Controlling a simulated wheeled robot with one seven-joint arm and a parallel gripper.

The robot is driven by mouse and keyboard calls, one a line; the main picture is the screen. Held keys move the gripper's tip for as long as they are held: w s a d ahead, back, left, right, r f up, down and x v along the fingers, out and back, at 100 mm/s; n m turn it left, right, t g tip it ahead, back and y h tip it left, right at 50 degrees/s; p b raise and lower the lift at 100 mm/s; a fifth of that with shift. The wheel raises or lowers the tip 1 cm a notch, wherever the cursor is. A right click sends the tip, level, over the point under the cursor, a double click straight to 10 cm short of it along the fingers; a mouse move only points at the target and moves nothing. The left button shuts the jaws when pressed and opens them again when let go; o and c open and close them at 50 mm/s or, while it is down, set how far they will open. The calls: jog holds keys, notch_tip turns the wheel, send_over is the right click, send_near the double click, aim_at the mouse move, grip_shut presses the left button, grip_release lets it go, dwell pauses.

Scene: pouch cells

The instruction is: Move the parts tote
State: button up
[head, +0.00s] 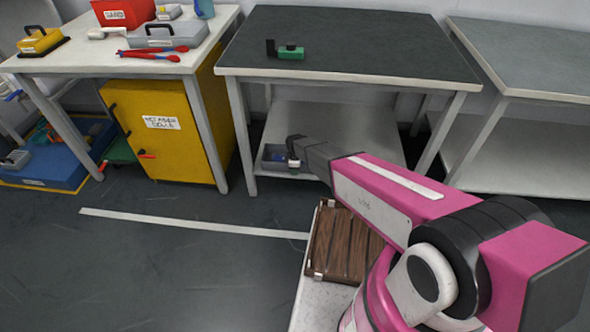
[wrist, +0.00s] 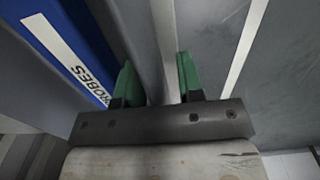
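A small dark grey open tote (head: 268,158) sits on the lower shelf of the middle table, at its left end. My arm's far end partly covers it in the head view, and a bit of blue shows in or behind it. My gripper (wrist: 155,70) is open in the wrist view, its two green fingers apart with nothing between them. In the head view the fingers cannot be made out. A blue surface (wrist: 72,35) with a white label ending in "ROBES" is left of the fingers; I cannot tell which thing it belongs to.
The middle table (head: 350,65) bears a small green and black object (head: 290,53). A brown slatted crate (head: 340,245) is near me.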

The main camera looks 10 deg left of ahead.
notch_tip(320, 180, up, 11)
jog(key=shift+f, duration=0.15)
dwell(0.6)
dwell(0.3)
